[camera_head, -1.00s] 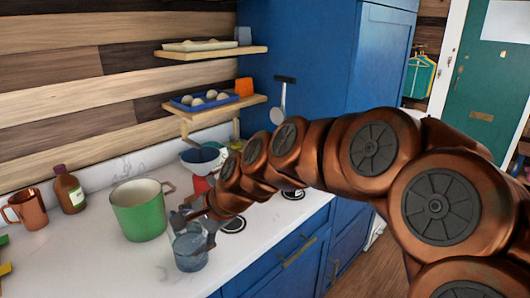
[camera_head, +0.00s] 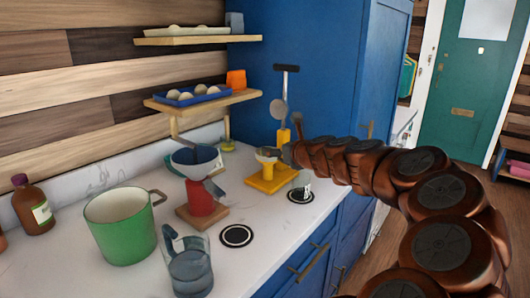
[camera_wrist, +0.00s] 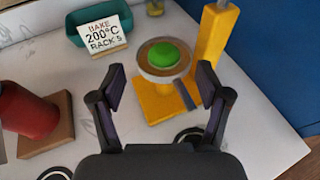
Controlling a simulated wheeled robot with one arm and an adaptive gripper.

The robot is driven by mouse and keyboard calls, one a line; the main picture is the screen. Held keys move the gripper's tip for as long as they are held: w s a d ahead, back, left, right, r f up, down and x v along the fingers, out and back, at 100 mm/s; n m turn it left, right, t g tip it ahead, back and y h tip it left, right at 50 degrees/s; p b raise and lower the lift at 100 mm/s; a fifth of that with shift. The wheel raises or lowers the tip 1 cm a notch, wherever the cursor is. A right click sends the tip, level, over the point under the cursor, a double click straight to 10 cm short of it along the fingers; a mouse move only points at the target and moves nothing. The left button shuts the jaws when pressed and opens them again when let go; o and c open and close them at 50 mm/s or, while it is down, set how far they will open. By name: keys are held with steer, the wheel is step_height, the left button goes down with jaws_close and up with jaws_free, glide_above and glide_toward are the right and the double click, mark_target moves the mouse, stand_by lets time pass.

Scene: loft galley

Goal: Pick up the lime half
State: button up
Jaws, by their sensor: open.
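The lime half looks to be the green dome (camera_wrist: 163,53) in the wrist view. It rests in a round, pale-rimmed cup on a yellow stand (camera_wrist: 158,100) with a tall yellow post. In the head view, the yellow stand (camera_head: 268,183) is toward the far end of the counter, and the green dome is hard to make out there. My gripper (camera_wrist: 160,74) is open and empty, its fingers to either side of the cup in the picture. The gap left to the lime half cannot be judged exactly.
A red-based device (camera_head: 201,198) on a wooden board, a glass jug (camera_head: 189,270) and a green pot (camera_head: 122,228) stand to the left. A card (camera_wrist: 104,35) stands by a teal container (camera_wrist: 65,32). A blue cabinet (camera_head: 305,60) rises behind. Shelves (camera_head: 200,102) overhang the counter.

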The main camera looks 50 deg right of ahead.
steer(key=shift+f+x, duration=0.15)
steer(key=shift+x, duration=1)
steer(key=shift+f+x, duration=0.1)
steer(key=shift+x, duration=1.05)
steer(key=shift+w+d+f, duration=0.3)
steer(key=shift+w+d, duration=0.15)
steer(key=shift+w, duration=0.2)
steer(key=c, duration=1.2)
